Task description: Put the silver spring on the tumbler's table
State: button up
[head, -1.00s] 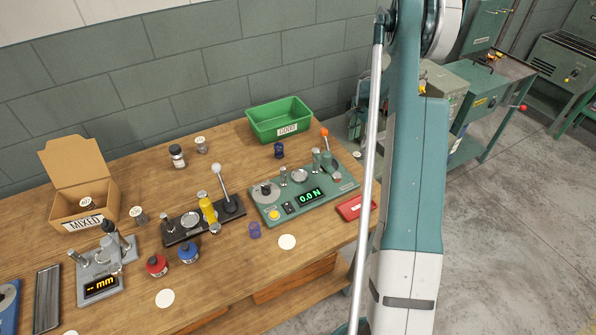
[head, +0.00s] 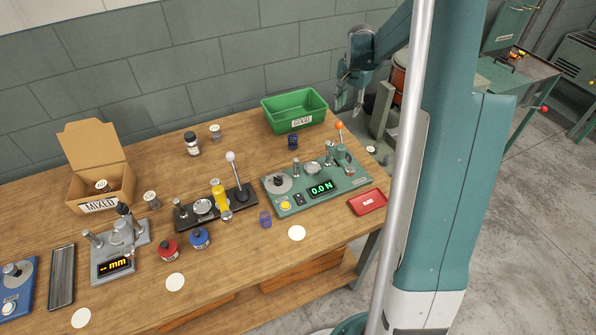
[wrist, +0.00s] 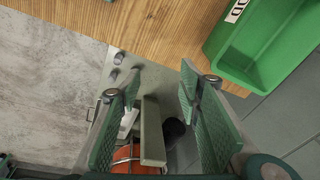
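My gripper (head: 349,108) hangs past the far right end of the bench, right of the green bin. In the wrist view its two green fingers (wrist: 155,120) are wide apart with nothing held between them. Small pale cylinders with white tops, which may be silver springs, stand on the bench: one at the back (head: 215,132), one beside the carton (head: 152,200). I cannot tell which is the task's spring. An orange drum (head: 400,82), probably the tumbler's, is partly hidden by my arm; it also shows in the wrist view (wrist: 137,157). Its table is unclear.
The green bin (head: 295,112) stands at the bench's back right, close to my gripper. The green force tester (head: 316,184) and a red tray (head: 367,203) are in front. A MIXED carton (head: 100,188) is at left. A grey-green post (head: 383,108) stands beyond the bench end.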

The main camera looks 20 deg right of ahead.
jog(key=s+a+r+n+t, duration=0.1)
jog(key=s+a+r+n, duration=0.1)
jog(key=s+a+r, duration=0.45)
jog(key=s+a+r+n+t, duration=0.1)
jog(key=s+a+r+n, duration=0.2)
jog(key=a, duration=0.6)
jog(key=s+a+r+n+t, duration=0.1)
jog(key=s+a+r, duration=0.3)
jog(key=a+r, duration=0.25)
jog(key=s+a+n+t, duration=0.1)
jog(key=s+a+n, duration=0.2)
jog(key=s+a, duration=0.5)
jog(key=s+a+f+n+t, duration=0.1)
jog(key=s+a+n, duration=0.3)
jog(key=s+a, duration=0.3)
jog(key=s, duration=0.5)
jog(key=shift+s+a+t+y, duration=0.3)
jog(key=shift+s+a+y, duration=0.05)
jog(key=shift+y, duration=0.05)
